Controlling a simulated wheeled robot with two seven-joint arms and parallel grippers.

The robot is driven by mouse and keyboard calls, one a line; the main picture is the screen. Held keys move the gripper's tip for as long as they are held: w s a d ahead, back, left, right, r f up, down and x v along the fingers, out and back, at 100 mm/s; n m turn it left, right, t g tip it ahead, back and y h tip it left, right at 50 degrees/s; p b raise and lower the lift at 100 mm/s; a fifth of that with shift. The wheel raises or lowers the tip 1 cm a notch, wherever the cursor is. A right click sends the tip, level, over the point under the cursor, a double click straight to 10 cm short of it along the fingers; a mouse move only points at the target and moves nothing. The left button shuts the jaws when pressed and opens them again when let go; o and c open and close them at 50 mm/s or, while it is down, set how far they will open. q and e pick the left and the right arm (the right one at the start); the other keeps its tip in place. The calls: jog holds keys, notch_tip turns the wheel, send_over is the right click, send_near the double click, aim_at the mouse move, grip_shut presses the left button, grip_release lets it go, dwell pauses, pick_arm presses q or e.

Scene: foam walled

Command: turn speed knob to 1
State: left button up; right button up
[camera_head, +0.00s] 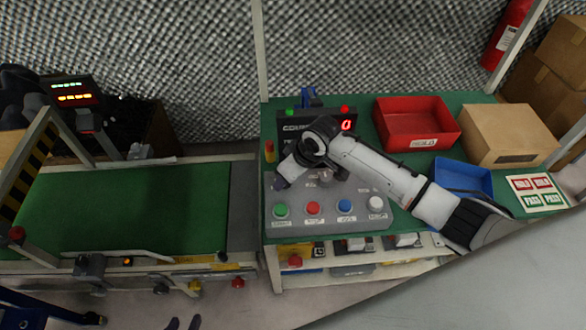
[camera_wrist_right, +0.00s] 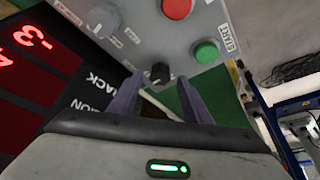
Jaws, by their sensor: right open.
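The grey control panel (camera_head: 330,217) carries green, red, blue and white buttons along its front. A pale dial knob (camera_wrist_right: 103,20) with marks around it is at the upper left of the right wrist view; its setting is not readable. A small black knob (camera_wrist_right: 160,72) is at the panel's edge, in line with the gap between my right fingers; I cannot tell which knob is the speed knob. My right gripper (camera_wrist_right: 160,100) is open and empty over the panel's left side, its arm hiding part of the panel.
A counter display (camera_head: 346,125) with a red digit stands behind the panel. A red bin (camera_head: 415,122), a cardboard box (camera_head: 510,135) and a blue bin (camera_head: 463,178) stand to the right. A green conveyor (camera_head: 120,210) lies left.

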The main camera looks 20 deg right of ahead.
jog(key=v, duration=0.9)
jog(key=shift+r, duration=0.15)
